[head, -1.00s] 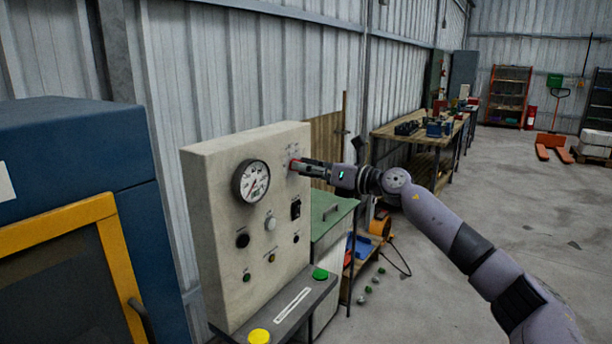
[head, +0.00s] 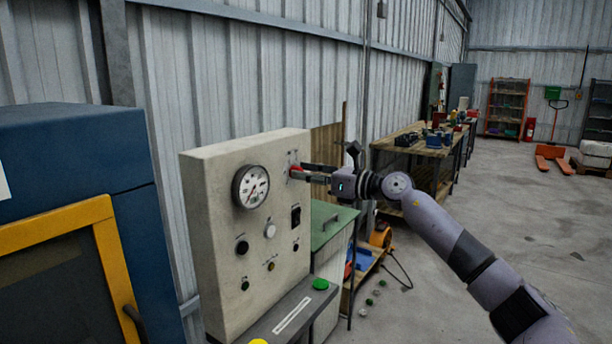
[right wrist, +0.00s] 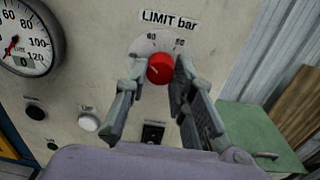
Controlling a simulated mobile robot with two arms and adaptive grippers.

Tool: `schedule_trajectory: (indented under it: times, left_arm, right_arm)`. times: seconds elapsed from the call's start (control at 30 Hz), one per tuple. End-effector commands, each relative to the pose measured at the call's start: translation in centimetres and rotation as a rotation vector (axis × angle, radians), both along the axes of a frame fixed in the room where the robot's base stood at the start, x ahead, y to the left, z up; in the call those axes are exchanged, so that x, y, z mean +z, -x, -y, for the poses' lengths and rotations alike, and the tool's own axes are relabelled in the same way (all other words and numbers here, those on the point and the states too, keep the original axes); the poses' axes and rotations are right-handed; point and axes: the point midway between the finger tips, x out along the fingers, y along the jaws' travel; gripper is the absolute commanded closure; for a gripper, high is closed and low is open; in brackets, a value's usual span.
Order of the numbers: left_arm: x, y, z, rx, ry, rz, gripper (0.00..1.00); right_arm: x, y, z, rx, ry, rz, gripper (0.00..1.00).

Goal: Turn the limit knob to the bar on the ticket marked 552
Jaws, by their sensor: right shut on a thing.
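The red limit knob (right wrist: 161,68) sits on the upper right of the beige panel (head: 216,184), under a "LIMIT bar" label (right wrist: 169,21). A pale scale plate with small numbers shows behind it; a light mark on the knob's face points to the lower left. My right gripper (right wrist: 158,80) is shut on the knob, one finger on either side. In the head view the right gripper (head: 302,173) reaches the panel from the right and mostly hides the knob. No ticket marked 552 can be made out. My left gripper is not in view.
A round gauge (head: 251,185) is left of the knob, with a black switch (head: 296,215) and several buttons below. A blue machine with a yellow frame (head: 54,226) stands at left. A green cabinet (head: 331,222) and workbench (head: 420,148) stand behind; open floor lies right.

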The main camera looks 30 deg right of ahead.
Motion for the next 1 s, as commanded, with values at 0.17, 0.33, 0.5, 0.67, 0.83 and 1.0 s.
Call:
schedule_trajectory:
  times: [0.17,0.33,0.5,0.67,0.83,1.0]
  left_arm:
    - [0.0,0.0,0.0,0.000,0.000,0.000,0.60]
    - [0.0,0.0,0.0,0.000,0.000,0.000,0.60]
    - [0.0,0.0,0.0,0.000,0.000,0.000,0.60]
    - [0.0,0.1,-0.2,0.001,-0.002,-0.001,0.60]
    - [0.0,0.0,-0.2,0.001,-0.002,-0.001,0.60]
    - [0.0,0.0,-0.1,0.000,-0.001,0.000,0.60]
  right_arm:
    - [-0.7,0.0,-0.2,0.005,0.003,-0.013,0.70]
    - [-0.4,0.0,-0.1,0.003,0.001,-0.008,0.59]
    - [-0.2,0.0,-0.1,0.002,0.000,-0.005,0.56]
    - [-0.1,0.1,0.0,0.001,-0.001,-0.004,0.56]
    - [-0.3,1.1,0.6,-0.002,0.000,-0.005,0.56]
    - [-0.4,3.5,1.7,-0.003,0.002,-0.009,0.56]
